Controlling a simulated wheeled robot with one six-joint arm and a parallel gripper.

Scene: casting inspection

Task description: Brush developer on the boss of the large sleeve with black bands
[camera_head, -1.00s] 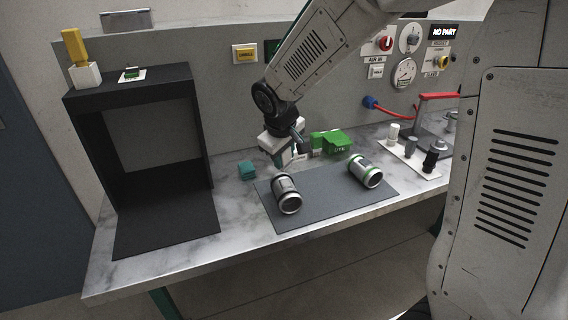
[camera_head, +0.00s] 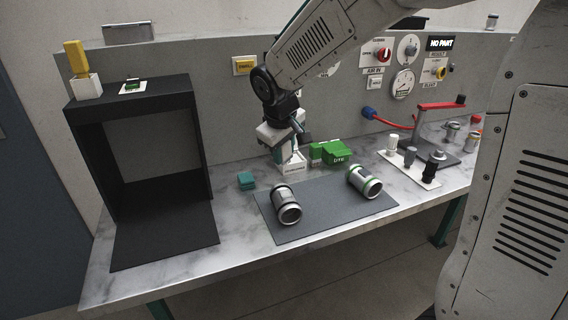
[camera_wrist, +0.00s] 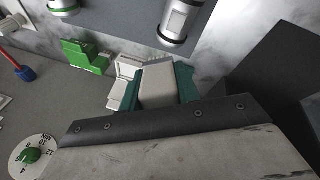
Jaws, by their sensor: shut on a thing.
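The sleeve with black bands (camera_head: 286,205) lies on its side on the grey mat, left of the green-banded sleeve (camera_head: 364,182). In the wrist view the black-banded sleeve (camera_wrist: 178,22) shows at the top and the green-banded one (camera_wrist: 62,6) at top left. My gripper (camera_head: 288,160) is over the back of the bench, behind the mat and apart from both sleeves. Its teal fingers are shut on a pale block (camera_wrist: 157,88), which may be the developer brush's handle; no bristles show. A white holder (camera_head: 293,164) is just beneath, and I cannot tell whether they touch.
A green box marked DYE (camera_head: 334,153) stands right of the white holder. A black booth (camera_head: 105,165) stands at left; small cylinders stand on a white plate (camera_head: 408,172) at right. The mat's front is clear.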

